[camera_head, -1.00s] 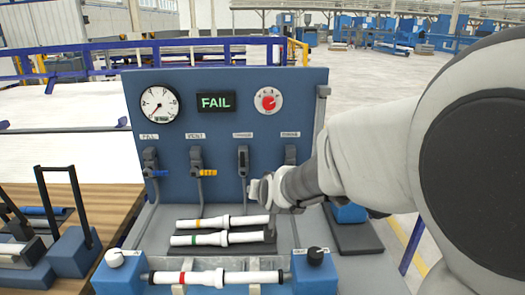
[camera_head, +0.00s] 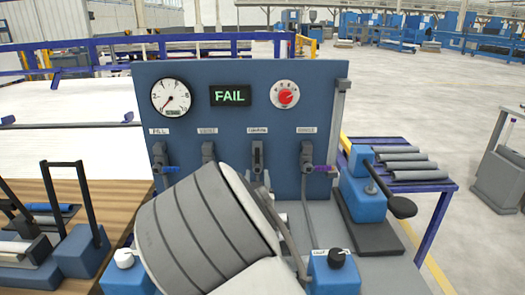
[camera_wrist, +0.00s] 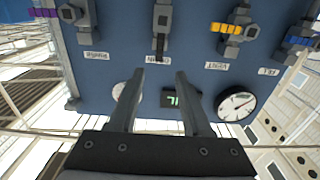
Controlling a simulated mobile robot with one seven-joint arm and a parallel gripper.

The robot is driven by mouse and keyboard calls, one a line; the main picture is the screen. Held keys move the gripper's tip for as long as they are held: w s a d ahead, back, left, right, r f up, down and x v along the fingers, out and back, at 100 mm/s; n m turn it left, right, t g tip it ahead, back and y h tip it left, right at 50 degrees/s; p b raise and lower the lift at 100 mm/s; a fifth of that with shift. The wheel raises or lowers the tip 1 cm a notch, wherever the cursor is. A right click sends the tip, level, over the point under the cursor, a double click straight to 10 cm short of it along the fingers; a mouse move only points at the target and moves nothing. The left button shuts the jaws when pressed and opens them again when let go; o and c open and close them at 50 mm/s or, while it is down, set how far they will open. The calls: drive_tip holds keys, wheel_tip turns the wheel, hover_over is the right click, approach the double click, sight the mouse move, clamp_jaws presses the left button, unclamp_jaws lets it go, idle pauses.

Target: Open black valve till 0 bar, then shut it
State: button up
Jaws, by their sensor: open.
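The black valve (camera_head: 257,157) is third from the left on the blue panel, with its handle vertical. In the wrist view, which is upside down, the black valve (camera_wrist: 160,42) lies just beyond my fingertips. My gripper (camera_wrist: 157,76) is open and empty, its fingers apart and not touching the valve. In the head view my arm mostly hides the gripper. The round gauge (camera_head: 171,97) has its needle at the lower left; its exact reading is too small to tell. The display (camera_head: 230,95) reads FAIL.
Valves with blue (camera_head: 170,169), yellow (camera_wrist: 230,29) and purple (camera_head: 322,169) handles flank the black one. A red knob (camera_head: 286,95) sits at the upper right. A blue clamp device (camera_head: 365,190) stands to the right. My arm covers the bench middle and the pipes there.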

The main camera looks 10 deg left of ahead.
sight(257, 153)
drive_tip(key=x, duration=1.6)
drive_tip(key=shift+w, duration=0.35)
clamp_jaws()
idle(0.9)
